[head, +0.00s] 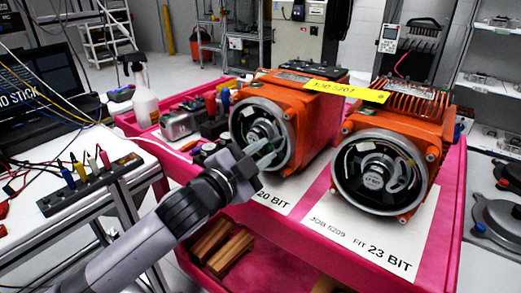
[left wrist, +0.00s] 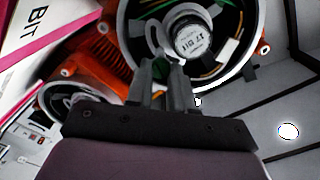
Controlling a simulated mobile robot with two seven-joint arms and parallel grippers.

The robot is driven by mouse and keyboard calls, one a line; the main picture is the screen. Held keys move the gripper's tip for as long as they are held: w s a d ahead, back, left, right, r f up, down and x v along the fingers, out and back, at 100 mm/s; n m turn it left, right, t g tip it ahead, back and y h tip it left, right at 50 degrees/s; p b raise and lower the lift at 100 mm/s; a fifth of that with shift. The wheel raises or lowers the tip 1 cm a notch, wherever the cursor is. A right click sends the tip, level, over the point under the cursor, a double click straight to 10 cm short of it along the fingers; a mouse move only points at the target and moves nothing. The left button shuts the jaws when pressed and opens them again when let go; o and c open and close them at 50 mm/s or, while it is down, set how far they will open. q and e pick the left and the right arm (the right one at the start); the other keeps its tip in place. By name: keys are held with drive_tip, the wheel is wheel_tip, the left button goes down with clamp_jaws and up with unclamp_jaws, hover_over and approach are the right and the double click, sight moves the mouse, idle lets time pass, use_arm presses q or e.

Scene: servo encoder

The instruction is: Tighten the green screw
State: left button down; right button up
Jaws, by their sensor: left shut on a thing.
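The left orange servo motor (head: 305,110) has its round end open, with the encoder inside facing me. My left gripper (head: 266,153) reaches into that opening from the lower left, its fingertips at the encoder. In the left wrist view my left gripper (left wrist: 161,72) is shut on a small green piece, the green screw (left wrist: 160,67), at the edge of the encoder (left wrist: 191,38). The encoder's round label seems to read 17 BIT. The fingers hide most of the screw, so how deep it sits cannot be told. My right gripper is not in view.
A second orange motor (head: 385,150) with an open encoder stands close on the right. Both stand on a pink cart (head: 452,200) with printed paper sheets. A yellow tag (head: 345,90) lies across the motors. A spray bottle (head: 143,95) and small parts are at left.

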use_arm(q)
drive_tip(key=shift+r+m+p, duration=0.1)
drive_tip(key=shift+m+p, duration=0.55)
drive_tip(key=shift+m, duration=0.05)
drive_tip(key=m+p, duration=0.4)
drive_tip(key=m, duration=0.1)
drive_tip(key=m+p, duration=0.1)
drive_tip(key=m, duration=0.2)
drive_tip(key=m+p, duration=0.2)
drive_tip(key=m, duration=0.1)
drive_tip(key=shift+f+m+p, duration=0.25)
drive_tip(key=shift+m+p, duration=0.15)
drive_tip(key=shift+m, duration=0.8)
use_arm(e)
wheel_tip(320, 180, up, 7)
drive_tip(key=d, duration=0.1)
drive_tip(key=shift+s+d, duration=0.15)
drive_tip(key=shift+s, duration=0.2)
use_arm(q)
drive_tip(key=c, duration=1)
unclamp_jaws()
drive_tip(key=shift+o, duration=0.2)
drive_tip(key=shift+s+a, duration=0.1)
